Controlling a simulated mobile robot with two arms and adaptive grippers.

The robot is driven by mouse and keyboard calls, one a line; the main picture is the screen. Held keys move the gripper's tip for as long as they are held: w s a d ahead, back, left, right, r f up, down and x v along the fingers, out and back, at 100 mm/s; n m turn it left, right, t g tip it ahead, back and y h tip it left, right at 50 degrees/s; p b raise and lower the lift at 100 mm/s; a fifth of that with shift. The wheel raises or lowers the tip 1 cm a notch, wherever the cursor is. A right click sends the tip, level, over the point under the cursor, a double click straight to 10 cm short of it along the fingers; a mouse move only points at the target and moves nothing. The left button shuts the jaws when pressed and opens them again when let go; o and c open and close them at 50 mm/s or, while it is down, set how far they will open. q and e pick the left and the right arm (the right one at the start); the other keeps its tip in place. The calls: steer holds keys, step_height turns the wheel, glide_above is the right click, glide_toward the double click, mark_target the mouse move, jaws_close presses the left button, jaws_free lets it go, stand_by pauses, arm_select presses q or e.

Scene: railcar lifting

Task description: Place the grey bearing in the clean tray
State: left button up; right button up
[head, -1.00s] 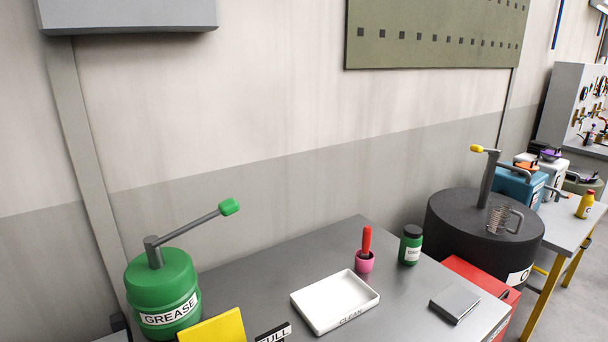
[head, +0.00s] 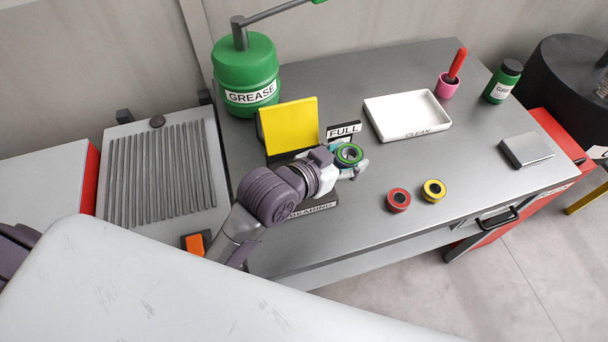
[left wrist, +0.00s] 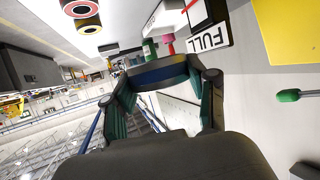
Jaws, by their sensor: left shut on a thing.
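In the left wrist view the bearing (left wrist: 158,73) shows as a dark blue-grey band between the fingers. The gripper holds it over the bench, near the FULL sign and the front-left of the clean tray. The white clean tray (head: 405,110) lies on the bench at the back right, open and empty, with CLEAN on its front. My right gripper is not in view.
A red bearing (head: 398,200) and a yellow bearing (head: 434,190) lie near the bench's front edge. A FULL sign (head: 343,131) and yellow board (head: 288,125) stand left of the tray. A pink cup (head: 447,87), green jar (head: 502,82) and grey block (head: 526,150) are right.

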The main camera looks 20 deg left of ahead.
arm_select(q)
steer(key=shift+s+d+f+m+g+h, duration=0.15)
steer(key=shift+d+m+h, duration=0.15)
steer(key=shift+d, duration=0.35)
steer(key=shift+s+d+f+m+g+h, duration=0.1)
steer(key=shift+d+m+g+h, duration=0.15)
steer(key=shift+d, duration=0.35)
steer(key=shift+w, duration=0.1)
steer(key=a+f, duration=0.2)
steer(key=a, duration=0.2)
steer(key=a+f+p, duration=0.1)
steer(key=a+f, duration=0.1)
steer(key=a, duration=0.2)
steer(key=s+a+f, duration=0.1)
steer(key=a+f, duration=0.2)
steer(key=shift+a+p, duration=0.4)
steer(key=shift+f, duration=0.95)
steer(key=shift+f+p, duration=0.45)
steer(key=shift+f, duration=0.45)
steer(key=shift+f, duration=0.1)
